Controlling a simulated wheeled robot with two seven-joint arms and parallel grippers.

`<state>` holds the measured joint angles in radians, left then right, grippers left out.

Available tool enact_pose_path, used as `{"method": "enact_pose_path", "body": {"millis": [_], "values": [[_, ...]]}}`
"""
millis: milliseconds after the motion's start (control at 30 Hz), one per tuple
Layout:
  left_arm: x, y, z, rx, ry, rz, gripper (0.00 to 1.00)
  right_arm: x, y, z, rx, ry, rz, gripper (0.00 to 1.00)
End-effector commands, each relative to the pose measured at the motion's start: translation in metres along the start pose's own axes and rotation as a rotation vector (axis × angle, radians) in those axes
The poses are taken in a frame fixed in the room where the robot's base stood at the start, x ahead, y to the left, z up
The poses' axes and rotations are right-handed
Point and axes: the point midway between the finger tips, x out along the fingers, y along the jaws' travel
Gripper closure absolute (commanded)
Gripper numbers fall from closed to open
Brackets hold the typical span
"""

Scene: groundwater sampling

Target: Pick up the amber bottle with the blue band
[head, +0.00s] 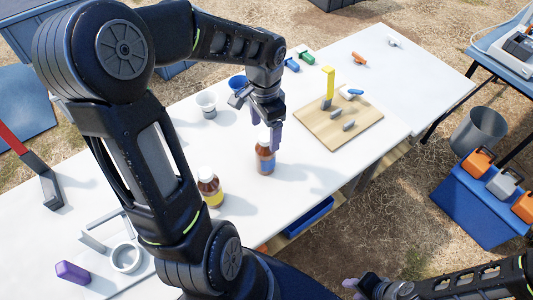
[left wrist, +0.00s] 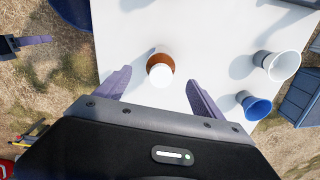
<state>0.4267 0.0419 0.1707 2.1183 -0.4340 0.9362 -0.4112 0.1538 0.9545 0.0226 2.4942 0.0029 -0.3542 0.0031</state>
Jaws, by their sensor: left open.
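The amber bottle with the blue band (head: 265,160) stands upright on the white table in the head view. In the left wrist view I look down on its white cap (left wrist: 160,73) and brown shoulder. My left gripper (head: 266,133) is open above and around the top of this bottle. In the left wrist view its purple fingers (left wrist: 158,80) stand apart on either side of the cap, with gaps visible. A second amber bottle, with a yellow band (head: 211,190), stands to the left, nearer my arm. My right gripper (head: 352,285) is at the bottom edge, partly cut off.
A white cup (head: 206,104) and a blue cup (head: 237,83) stand behind the bottle. A wooden board (head: 350,128) with a yellow upright tool (head: 328,85) lies to the right. A white ring holder (head: 126,257) is at lower left. Bare table surrounds the bottle's right and front.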

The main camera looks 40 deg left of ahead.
Motion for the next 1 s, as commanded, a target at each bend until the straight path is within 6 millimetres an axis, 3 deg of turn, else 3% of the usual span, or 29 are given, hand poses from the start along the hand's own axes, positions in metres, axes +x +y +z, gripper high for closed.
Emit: {"method": "enact_pose_path", "body": {"millis": [300,667,1000], "values": [[0.025,0.000,0.001,0.000,-0.002,0.002,0.22,-0.001,-0.001,0.000,0.000,0.000,0.000,0.64],[0.030,0.000,0.000,0.000,-0.001,0.002,0.22,-0.003,-0.001,0.000,0.000,0.000,0.001,0.64],[0.073,-0.001,0.000,0.000,-0.001,0.003,0.22,-0.009,-0.003,0.001,0.002,-0.002,0.003,0.64]]}}
